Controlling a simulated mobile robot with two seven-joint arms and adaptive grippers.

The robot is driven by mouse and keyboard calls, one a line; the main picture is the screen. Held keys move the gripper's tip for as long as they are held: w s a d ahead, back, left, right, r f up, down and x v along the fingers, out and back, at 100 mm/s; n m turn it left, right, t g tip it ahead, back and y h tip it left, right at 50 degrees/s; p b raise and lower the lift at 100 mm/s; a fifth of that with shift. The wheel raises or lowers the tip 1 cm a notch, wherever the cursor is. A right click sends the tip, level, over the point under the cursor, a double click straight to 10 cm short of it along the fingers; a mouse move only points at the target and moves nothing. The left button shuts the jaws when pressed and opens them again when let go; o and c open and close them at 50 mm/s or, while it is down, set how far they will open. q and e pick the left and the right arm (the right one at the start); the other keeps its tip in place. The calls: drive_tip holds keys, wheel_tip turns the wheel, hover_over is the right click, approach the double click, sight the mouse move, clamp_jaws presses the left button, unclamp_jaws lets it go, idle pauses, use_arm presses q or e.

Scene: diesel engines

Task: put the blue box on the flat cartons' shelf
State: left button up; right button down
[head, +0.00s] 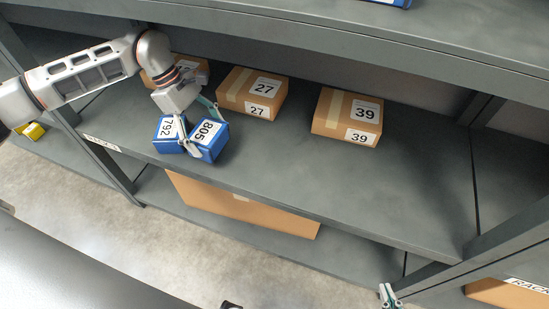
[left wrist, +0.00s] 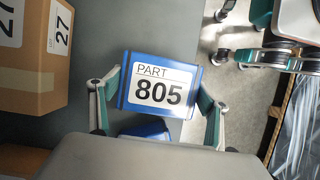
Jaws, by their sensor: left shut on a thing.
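My left gripper (head: 200,126) is shut on a blue box labelled 805 (head: 209,141), at the front edge of the flat cartons' shelf (head: 290,165). In the left wrist view the blue box (left wrist: 158,86) sits between the two fingers, label toward the camera. I cannot tell whether it touches the shelf. A second blue box, labelled 792 (head: 165,147), is close beside it on the left, partly hidden by a finger. Flat brown cartons marked 27 (head: 236,90) and 39 (head: 330,113) lie further back. My right gripper (head: 389,296) shows small at the bottom edge, its opening unclear.
Another brown carton (head: 190,72) is partly behind my left arm. A large brown carton (head: 225,201) lies on the shelf below. A shelf board (head: 400,50) overhangs the cartons. The shelf is clear in front of carton 39 and to its right.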

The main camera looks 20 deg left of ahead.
use_arm(q)
drive_tip(key=shift+w+d, duration=0.1)
drive_tip(key=shift+w, duration=0.1)
drive_tip(key=d, duration=1.5)
drive_tip(key=shift+s+d, duration=0.2)
drive_tip(key=shift+s, duration=0.1)
drive_tip(key=shift+d+r, duration=0.1)
drive_tip(key=shift+d, duration=0.55)
drive_tip(key=x, duration=0.1)
drive_tip(key=b+x, duration=0.1)
drive_tip(key=x, duration=0.1)
drive_tip(key=shift+s+a+f, duration=0.1)
drive_tip(key=shift+a+f, duration=0.05)
drive_tip(key=shift+f, duration=0.15)
drive_tip(key=shift+f+b, duration=0.25)
drive_tip(key=shift+b, duration=0.05)
drive_tip(key=shift+r, duration=0.2)
use_arm(e)
drive_tip(key=shift+s+a, duration=0.1)
drive_tip(key=shift+a, duration=0.1)
use_arm(q)
drive_tip(key=shift+f, duration=0.1)
use_arm(e)
drive_tip(key=shift+f, duration=0.1)
